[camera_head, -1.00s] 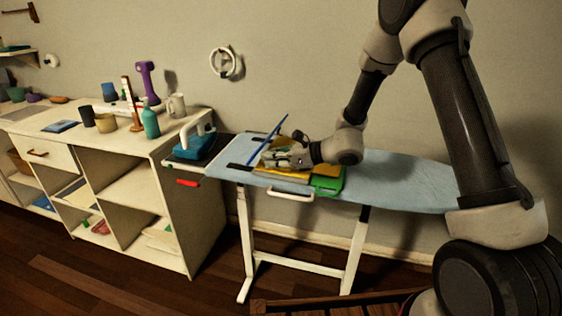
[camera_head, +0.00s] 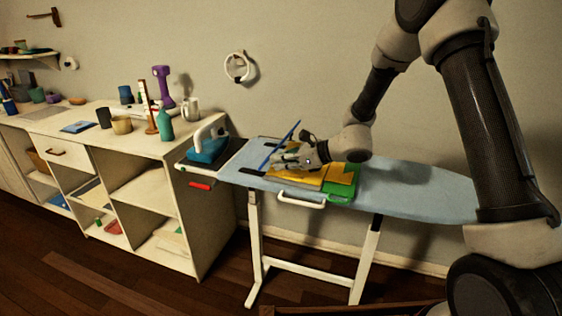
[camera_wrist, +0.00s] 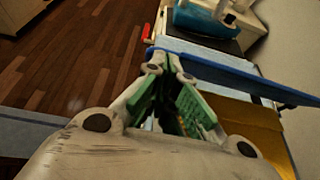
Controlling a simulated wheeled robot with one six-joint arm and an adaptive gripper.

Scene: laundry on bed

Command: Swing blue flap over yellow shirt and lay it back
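The blue flap (camera_head: 279,147) stands tilted up at the left of the folding board on the ironing board. The yellow shirt (camera_head: 308,181) lies to its right, partly over the green panel (camera_head: 341,193). My gripper (camera_head: 280,160) is low over the shirt, just right of the flap. In the wrist view, the blue flap (camera_wrist: 235,70) crosses right beyond the fingertips of my gripper (camera_wrist: 169,66), with the yellow shirt (camera_wrist: 250,122) at lower right. A gap shows between the green finger pads. I cannot tell whether the fingertips touch the flap.
The ironing board (camera_head: 410,190) is bare to the right. An iron (camera_head: 207,145) stands on its left end, near the flap. A white shelf unit (camera_head: 140,190) with cups and bottles stands at the left. A white ring (camera_head: 238,67) hangs on the wall.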

